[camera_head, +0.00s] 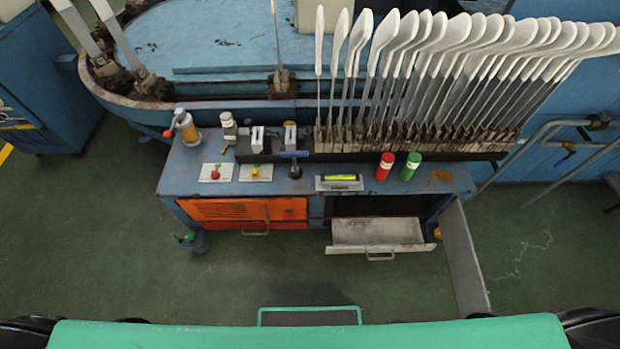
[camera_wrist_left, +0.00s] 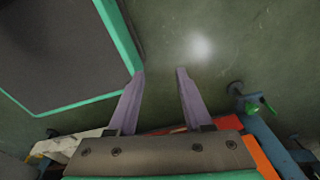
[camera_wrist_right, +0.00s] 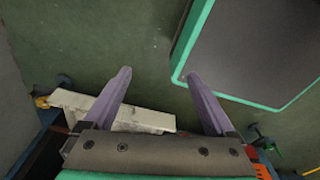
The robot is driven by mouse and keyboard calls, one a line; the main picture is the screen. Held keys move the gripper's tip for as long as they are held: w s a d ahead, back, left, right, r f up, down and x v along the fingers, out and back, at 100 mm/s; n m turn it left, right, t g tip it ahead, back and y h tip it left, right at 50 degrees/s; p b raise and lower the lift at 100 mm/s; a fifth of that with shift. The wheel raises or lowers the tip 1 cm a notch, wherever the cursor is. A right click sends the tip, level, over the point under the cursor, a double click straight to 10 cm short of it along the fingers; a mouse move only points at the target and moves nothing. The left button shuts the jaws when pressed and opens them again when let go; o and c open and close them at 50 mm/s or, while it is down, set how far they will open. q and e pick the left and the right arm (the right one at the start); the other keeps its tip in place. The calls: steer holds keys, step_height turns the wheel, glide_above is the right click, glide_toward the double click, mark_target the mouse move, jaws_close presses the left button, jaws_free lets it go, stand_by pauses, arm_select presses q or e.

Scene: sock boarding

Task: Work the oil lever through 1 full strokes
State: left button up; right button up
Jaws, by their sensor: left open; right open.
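An oil unit (camera_head: 186,129) with an amber reservoir stands at the left back of the blue workbench (camera_head: 180,186). A lever with a red knob (camera_head: 168,134) sticks out on its left side, tilted to the lower left. Neither gripper shows in the head view. My left gripper (camera_wrist_left: 160,72) is open and empty over the green floor, away from the lever. My right gripper (camera_wrist_right: 158,73) is also open and empty over the floor. The lever does not show in either wrist view.
Red and yellow buttons on plates (camera_head: 216,173), a dark T-handle (camera_head: 294,166), a level (camera_head: 339,182), and red (camera_head: 385,166) and green (camera_head: 410,166) cylinders sit on the bench. White boards (camera_head: 450,40) stand behind. An open drawer (camera_head: 376,235) and door (camera_head: 465,260) project forward.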

arm_select(q)
steer(key=shift+d+f, duration=0.1)
steer(key=shift+d, duration=0.65)
jaws_close()
steer(key=shift+a, duration=0.2)
stand_by(1.1)
